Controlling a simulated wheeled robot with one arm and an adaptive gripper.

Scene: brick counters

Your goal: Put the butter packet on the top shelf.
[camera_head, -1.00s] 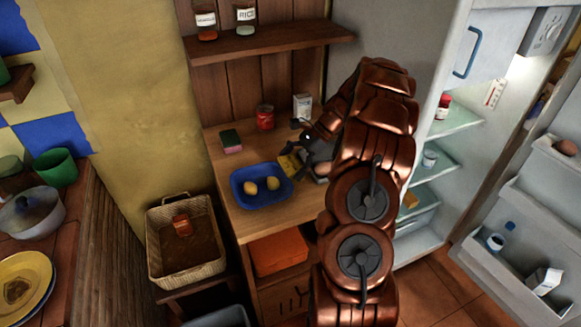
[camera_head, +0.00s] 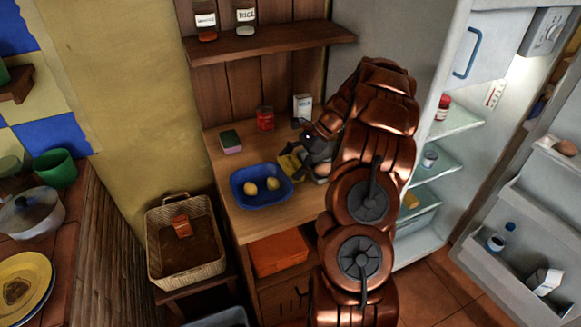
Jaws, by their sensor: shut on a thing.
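A yellow packet (camera_head: 289,164), which looks like the butter packet, is at the counter just behind the blue dish. My gripper (camera_head: 298,158) is low over the counter and shut on this packet. Its dark fingers and my arm hide part of the grip, and I cannot tell whether the packet still touches the counter. The open fridge on the right has a top glass shelf (camera_head: 458,121) with a red jar (camera_head: 443,107) at its left end. A wooden wall shelf (camera_head: 275,42) hangs above the counter with two labelled jars on it.
The blue dish (camera_head: 240,193) holds two lemons. A sponge (camera_head: 231,142), a red can (camera_head: 265,119) and a white carton (camera_head: 302,105) stand at the back of the counter. Most of the fridge's top shelf is clear. The open fridge door (camera_head: 520,215) is at the right.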

